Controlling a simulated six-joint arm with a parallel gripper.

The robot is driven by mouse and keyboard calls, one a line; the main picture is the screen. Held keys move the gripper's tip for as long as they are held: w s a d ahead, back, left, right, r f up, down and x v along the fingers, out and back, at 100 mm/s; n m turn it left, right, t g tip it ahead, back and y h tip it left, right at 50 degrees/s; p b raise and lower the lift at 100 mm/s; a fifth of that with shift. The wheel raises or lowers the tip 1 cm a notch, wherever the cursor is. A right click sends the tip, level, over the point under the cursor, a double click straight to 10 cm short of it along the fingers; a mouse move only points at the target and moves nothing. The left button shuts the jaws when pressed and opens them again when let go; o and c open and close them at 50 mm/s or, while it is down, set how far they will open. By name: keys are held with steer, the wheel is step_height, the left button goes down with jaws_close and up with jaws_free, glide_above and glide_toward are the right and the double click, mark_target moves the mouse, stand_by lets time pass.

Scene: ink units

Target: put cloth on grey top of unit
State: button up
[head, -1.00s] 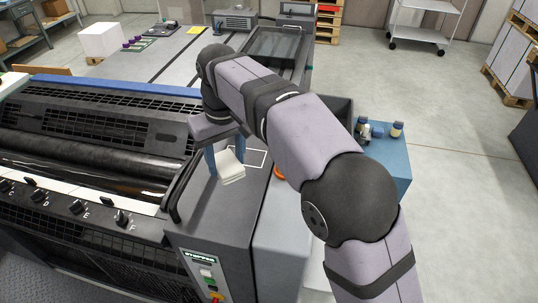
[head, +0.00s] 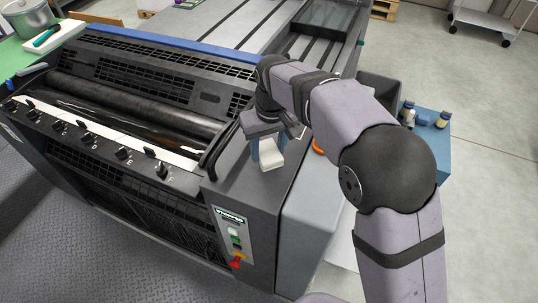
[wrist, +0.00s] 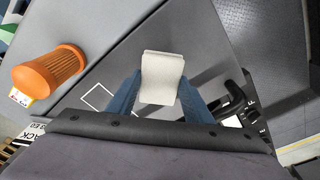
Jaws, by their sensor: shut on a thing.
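The cloth (head: 271,154) is a small, folded, off-white pad. My gripper (head: 266,158) is shut on it, with one blue finger on each side; the wrist view shows the cloth (wrist: 161,78) sticking out past the fingertips. The grey top of the unit (head: 238,182) is the flat dark-grey surface at the press's right end. The cloth is over this top, and I cannot tell whether it touches.
A black handle (wrist: 236,100) stands near the gripper, beside the roller section. A control panel (head: 235,240) is on the front face. Small bottles (head: 440,120) stand on a blue cabinet at right.

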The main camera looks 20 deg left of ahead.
mark_target(269, 153)
steer(key=shift+f+p, duration=0.6)
steer(key=shift+f, duration=1.25)
steer(key=shift+f, duration=0.2)
steer(key=o, duration=1)
steer(key=shift+r, duration=0.1)
steer(key=r, duration=0.4)
steer(key=r+b, duration=0.1)
steer(key=r, duration=0.3)
steer(key=s+d+r+b, duration=0.1)
steer(key=r, duration=0.3)
steer(key=shift+r, duration=0.1)
